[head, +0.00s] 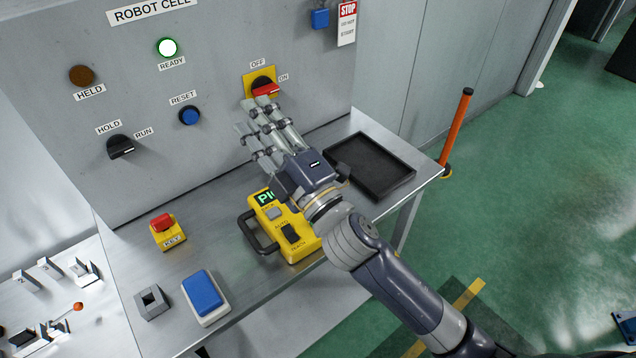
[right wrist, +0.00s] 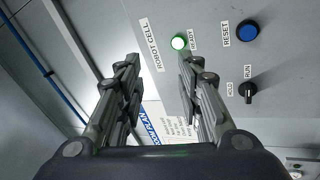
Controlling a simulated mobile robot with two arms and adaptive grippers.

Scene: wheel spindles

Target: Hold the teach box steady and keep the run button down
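The yellow teach box (head: 305,247) lies on the steel bench, partly covered by my right arm. It has a dark handle (head: 258,234) on its left, a partly hidden green display (head: 265,197), a grey button (head: 273,213) and a black AUTO/TEACH switch (head: 291,233). The grey button's label is too small to read, so I cannot tell if it is the run button. My right gripper (head: 256,115) is above and beyond the box, fingers towards the panel. In the right wrist view its fingers (right wrist: 158,60) are spread with nothing between them. My left gripper is not in view.
The panel bears a HOLD/RUN knob (head: 121,147), blue RESET button (head: 190,115), lit READY lamp (head: 168,47) and red OFF/ON switch (head: 265,88). A black tray (head: 372,165), red-topped yellow button box (head: 166,231), blue button pad (head: 204,295) and grey socket block (head: 151,302) occupy the bench.

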